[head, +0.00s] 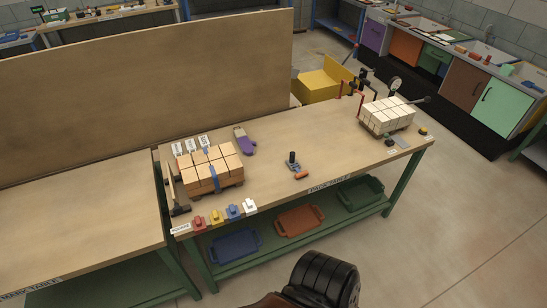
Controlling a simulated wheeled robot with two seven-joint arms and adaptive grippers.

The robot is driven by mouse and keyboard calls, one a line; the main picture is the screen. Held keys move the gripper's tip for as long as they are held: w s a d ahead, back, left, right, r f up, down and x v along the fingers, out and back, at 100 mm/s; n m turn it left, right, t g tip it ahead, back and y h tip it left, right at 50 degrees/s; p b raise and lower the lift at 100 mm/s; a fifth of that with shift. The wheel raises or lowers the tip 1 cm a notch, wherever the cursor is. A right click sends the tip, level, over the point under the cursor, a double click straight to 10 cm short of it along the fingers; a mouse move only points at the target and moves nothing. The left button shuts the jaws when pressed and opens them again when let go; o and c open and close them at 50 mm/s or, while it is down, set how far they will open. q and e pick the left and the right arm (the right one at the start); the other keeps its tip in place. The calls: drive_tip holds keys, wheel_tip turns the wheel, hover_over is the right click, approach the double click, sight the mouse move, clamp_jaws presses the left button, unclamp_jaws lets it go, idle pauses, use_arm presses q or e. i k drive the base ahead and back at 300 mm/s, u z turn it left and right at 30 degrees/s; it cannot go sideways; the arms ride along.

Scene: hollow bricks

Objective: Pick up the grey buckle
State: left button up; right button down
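A row of small coloured pieces lies along the front left edge of the packing table (265,190). The piece at the right end of the row is pale, white or light grey (250,206), and it may be the grey buckle. A small dark grey item (390,142) lies near the white bricks at the right; it is too small to tell what it is. Neither of my grippers is in view.
Orange bricks (211,168) with a blue strap and white bricks (388,116) stand on the table. A hammer (175,190), a purple-grey glove (243,141) and a dark-handled tool (293,160) lie there too. The table's middle is largely clear.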

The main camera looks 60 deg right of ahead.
sight(292, 163)
drive_tip(key=z, duration=1.95)
drive_tip(key=i, duration=1.25)
